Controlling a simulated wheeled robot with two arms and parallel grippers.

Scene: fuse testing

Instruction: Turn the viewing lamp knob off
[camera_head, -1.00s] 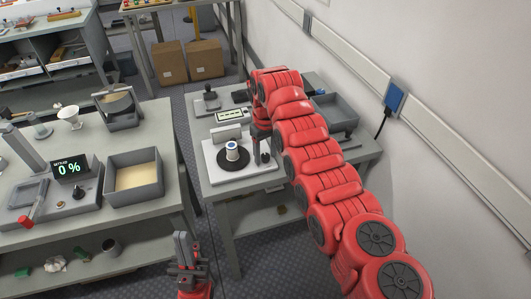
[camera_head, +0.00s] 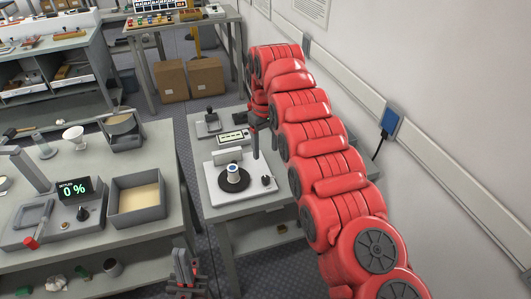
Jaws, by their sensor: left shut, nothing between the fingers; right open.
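A small black knob (camera_head: 266,181) stands at the right side of a white plate (camera_head: 212,186) on the right bench; whether it is the viewing lamp knob is not clear. The plate also holds a dark disc (camera_head: 222,182) with a white and blue cylinder (camera_head: 233,168) on it. My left gripper (camera_head: 185,258) is shut and empty at the bottom, between the benches.
The left bench carries a device with a display reading 0% (camera_head: 74,188), which has its own black knob (camera_head: 82,213), and a grey tray (camera_head: 113,211). Behind the plate are a small display box (camera_head: 233,137) and a black-handled device (camera_head: 209,118). A wall is close on the right.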

